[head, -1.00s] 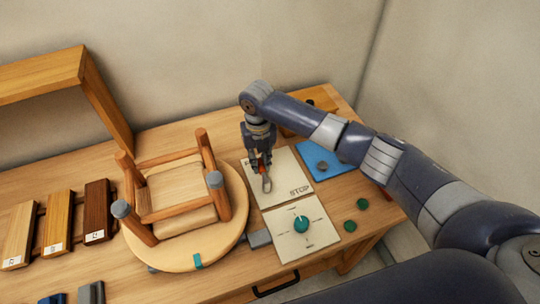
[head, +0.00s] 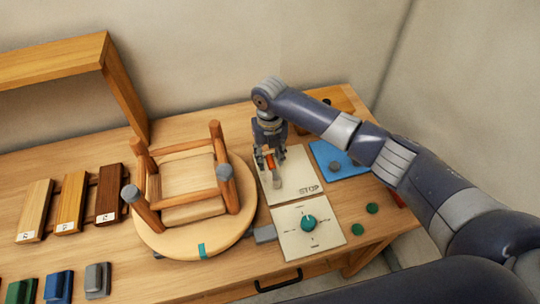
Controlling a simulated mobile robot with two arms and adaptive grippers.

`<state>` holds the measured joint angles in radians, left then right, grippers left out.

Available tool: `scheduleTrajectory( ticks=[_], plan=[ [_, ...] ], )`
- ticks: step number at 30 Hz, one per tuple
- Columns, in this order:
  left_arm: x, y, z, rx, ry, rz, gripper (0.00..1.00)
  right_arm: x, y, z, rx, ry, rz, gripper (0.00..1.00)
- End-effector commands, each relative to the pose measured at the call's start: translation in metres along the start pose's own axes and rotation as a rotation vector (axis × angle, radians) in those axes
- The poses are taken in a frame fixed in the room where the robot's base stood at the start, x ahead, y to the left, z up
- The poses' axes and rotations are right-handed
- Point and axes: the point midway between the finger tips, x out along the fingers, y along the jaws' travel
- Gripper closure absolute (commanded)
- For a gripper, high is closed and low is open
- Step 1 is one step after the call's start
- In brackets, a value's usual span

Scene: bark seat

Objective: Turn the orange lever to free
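The orange lever (head: 271,161) stands on a cream panel (head: 297,164) that bears the printed word STOP at its right front corner. A second word at the panel's left is mostly hidden by my gripper. A grey metal piece (head: 277,182) shows just in front of the lever. My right gripper (head: 270,157) points down over the panel, with its fingers beside the lever's orange part. Whether they press on it cannot be told. My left gripper is not in view.
A cream dial panel with a green knob (head: 308,223) lies in front. An upturned wooden stool (head: 162,238) stands left. A blue plate (head: 347,170) and two green discs (head: 372,208) lie right. Wood samples (head: 72,198) and a wooden frame (head: 125,80) are farther left.

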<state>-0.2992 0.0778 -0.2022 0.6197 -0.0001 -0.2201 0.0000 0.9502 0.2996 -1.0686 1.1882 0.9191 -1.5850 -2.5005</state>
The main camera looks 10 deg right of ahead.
Motion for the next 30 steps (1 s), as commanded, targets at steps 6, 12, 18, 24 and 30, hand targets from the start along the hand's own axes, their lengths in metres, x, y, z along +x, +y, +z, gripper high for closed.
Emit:
scheduleTrajectory(
  ticks=[6, 12, 18, 24, 30],
  plan=[
    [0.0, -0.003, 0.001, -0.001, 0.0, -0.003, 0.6, -0.001, 0.0, 0.0, 0.002, 0.001, 0.0, 0.62],
    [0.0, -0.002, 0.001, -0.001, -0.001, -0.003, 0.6, -0.027, -0.001, 0.001, 0.002, -0.002, -0.001, 0.62],
    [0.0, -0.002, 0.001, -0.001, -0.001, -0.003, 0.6, -0.071, 0.0, 0.001, 0.001, -0.003, 0.0, 0.62],
    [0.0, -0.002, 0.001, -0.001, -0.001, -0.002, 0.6, -0.105, 0.0, 0.001, 0.0, -0.002, 0.0, 0.62],
    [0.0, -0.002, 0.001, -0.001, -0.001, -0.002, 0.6, -0.119, 0.0, 0.0, 0.001, 0.001, -0.001, 0.62]
  ],
)
